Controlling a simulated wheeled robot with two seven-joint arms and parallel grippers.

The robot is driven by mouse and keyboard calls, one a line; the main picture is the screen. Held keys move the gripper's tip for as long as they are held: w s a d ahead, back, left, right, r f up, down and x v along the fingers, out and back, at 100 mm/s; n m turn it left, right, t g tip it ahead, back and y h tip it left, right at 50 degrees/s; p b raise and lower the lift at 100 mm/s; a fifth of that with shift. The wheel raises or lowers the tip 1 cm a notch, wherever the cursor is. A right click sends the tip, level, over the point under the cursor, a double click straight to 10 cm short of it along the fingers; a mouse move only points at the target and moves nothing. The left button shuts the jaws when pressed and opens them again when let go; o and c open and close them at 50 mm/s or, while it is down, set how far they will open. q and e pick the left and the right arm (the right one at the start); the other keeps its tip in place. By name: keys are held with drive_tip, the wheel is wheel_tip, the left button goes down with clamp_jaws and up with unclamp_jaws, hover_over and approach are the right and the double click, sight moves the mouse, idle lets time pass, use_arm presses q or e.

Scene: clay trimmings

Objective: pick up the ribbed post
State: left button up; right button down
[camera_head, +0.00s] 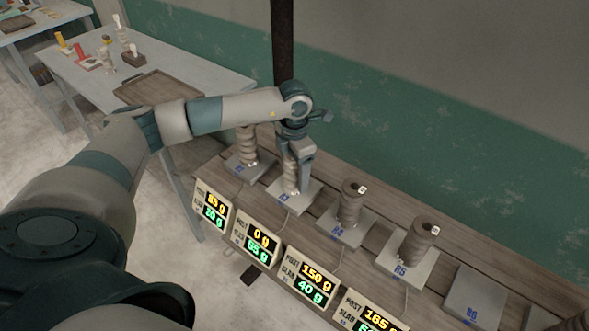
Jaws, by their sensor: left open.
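Several ribbed brown clay posts stand upright on grey slabs along the wooden bench. A third post (351,207) on the slab marked R4 and a fourth post (417,247) on the slab marked R5 stand to the right. My right gripper is not in view.
Lit weight displays (258,243) line the bench's front edge; the one before the second slab reads post 0 g, slab 65 g. The slab marked R6 (474,297) is bare. A dark pole (283,40) rises behind. A blue-grey table (190,68) holds a tray (155,88).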

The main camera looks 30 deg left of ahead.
use_arm(q)
drive_tip(key=c, duration=1.6)
drive_tip(key=shift+w+r, duration=0.1)
drive_tip(key=shift+r, duration=0.1)
drive_tip(key=shift+r+b, duration=0.45)
drive_tip(key=shift+r, duration=0.2)
wheel_tip(320, 180, up, 7)
drive_tip(key=b, duration=0.3)
drive_tip(key=shift+r, duration=0.75)
